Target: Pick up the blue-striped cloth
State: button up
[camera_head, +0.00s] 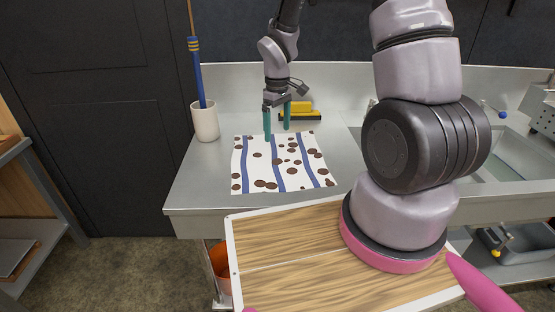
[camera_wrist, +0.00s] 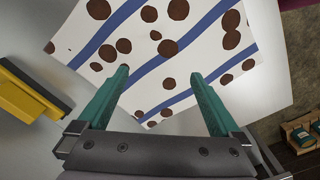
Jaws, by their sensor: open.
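The blue-striped cloth (camera_head: 262,178) lies flat on the metal counter, white with blue stripes and brown spots. It also shows in the wrist view (camera_wrist: 146,56), filling much of the upper picture. My gripper (camera_head: 277,126) is above the far edge of the cloth, pointing down, with its two teal fingers apart. In the wrist view my gripper (camera_wrist: 160,74) is open with nothing between the fingers, and the cloth shows beyond and between the fingertips. I cannot tell the exact height of the fingertips over the cloth.
A white cup (camera_head: 205,122) holding a blue-handled tool (camera_head: 197,72) stands left on the counter (camera_head: 195,185). A yellow and black item (camera_head: 299,111) lies behind my gripper; it shows at left in the wrist view (camera_wrist: 30,92). A sink (camera_head: 510,160) is at right.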

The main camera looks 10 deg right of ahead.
aim_at(278, 159)
jog(key=shift+f, duration=4.4)
jog(key=shift+s, duration=0.1)
jog(key=shift+c, duration=0.2)
grip_shut()
notch_tip(278, 159, up, 12)
